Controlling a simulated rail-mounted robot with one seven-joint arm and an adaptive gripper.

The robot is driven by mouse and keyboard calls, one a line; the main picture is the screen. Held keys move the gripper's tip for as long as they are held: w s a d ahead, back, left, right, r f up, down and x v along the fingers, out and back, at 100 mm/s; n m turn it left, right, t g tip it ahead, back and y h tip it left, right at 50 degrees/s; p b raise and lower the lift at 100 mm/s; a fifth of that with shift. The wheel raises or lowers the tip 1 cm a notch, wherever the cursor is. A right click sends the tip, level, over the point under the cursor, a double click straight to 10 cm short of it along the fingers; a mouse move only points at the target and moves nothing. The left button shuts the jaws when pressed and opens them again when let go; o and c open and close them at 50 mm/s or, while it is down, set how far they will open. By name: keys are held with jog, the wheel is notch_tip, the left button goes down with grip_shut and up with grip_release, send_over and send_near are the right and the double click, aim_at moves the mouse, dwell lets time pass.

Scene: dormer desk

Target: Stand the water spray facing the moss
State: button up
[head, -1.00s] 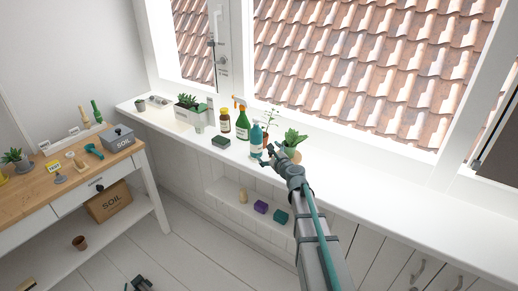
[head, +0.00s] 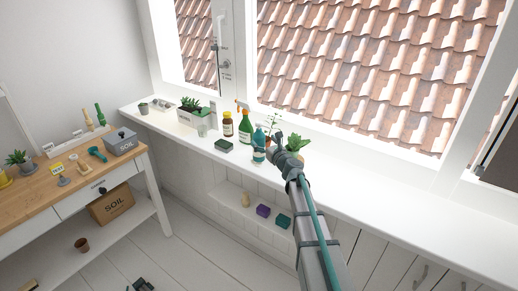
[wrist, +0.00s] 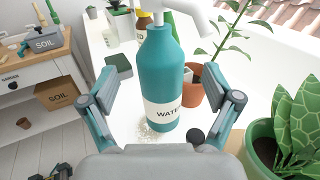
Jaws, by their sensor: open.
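The water spray is a teal bottle (head: 259,140) with a white "WATER" label, upright on the white windowsill (head: 350,190). In the wrist view the bottle (wrist: 162,72) stands between the open fingers of my gripper (wrist: 162,98), with visible space on both sides.
A terracotta pot with a seedling (wrist: 190,88) stands close behind the bottle. A leafy plant in a green pot (wrist: 262,140) is close at right. A green bottle (head: 245,130) and a brown bottle (head: 228,125) stand further left. The sill to the right is clear.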

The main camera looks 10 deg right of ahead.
jog(key=p+x, duration=0.1)
jog(key=x, duration=0.3)
jog(key=shift+w, duration=0.2)
jog(key=shift+c, duration=0.3)
grip_shut()
